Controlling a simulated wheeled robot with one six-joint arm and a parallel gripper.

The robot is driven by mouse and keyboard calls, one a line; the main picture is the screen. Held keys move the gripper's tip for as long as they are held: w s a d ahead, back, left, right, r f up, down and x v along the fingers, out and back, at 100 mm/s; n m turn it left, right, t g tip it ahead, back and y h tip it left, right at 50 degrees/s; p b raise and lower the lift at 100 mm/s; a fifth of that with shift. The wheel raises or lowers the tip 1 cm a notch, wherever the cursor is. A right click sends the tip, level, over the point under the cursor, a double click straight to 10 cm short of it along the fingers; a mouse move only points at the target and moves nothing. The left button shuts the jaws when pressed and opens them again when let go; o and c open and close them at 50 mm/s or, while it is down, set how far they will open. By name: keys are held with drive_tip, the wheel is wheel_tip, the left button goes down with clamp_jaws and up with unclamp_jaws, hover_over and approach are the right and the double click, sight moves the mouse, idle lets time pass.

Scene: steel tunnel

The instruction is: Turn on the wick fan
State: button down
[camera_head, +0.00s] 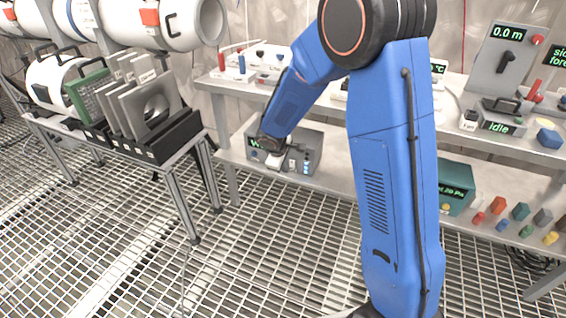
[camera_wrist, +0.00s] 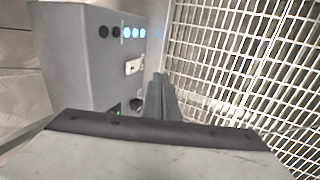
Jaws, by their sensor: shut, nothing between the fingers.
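A grey box (camera_head: 312,140) sits on the lower shelf, with a green display that starts with "W"; the rest of the text is hidden by my arm. I cannot tell for sure that it is the wick fan. The box (camera_wrist: 75,55) fills the left of the wrist view. Its face has a row of dark and blue-lit dots (camera_wrist: 122,32), a white switch plate (camera_wrist: 133,66) and a dark knob (camera_wrist: 136,104). My gripper (camera_wrist: 160,78) is shut and empty, its fingertips beside the switch plate and knob; contact cannot be told. In the head view my gripper (camera_head: 273,160) is at the box's front.
A rack (camera_head: 150,150) with grey panels and a green-framed filter stands at left. The upper shelf holds a panel reading "0.0 m" (camera_head: 508,55) and an "Idle" box (camera_head: 497,127). The grated floor is clear.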

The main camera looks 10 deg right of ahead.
sight(292, 165)
drive_tip(key=shift+w+d+f, duration=0.25)
drive_tip(key=shift+w+d, duration=0.45)
drive_tip(key=shift+w, duration=0.25)
drive_tip(key=shift+w+d+f, duration=0.25)
drive_tip(key=shift+w+d, duration=0.4)
drive_tip(key=shift+w, duration=0.3)
drive_tip(key=shift+w+d+r, duration=0.15)
drive_tip(key=shift+w+d, duration=0.1)
drive_tip(key=shift+r, duration=0.1)
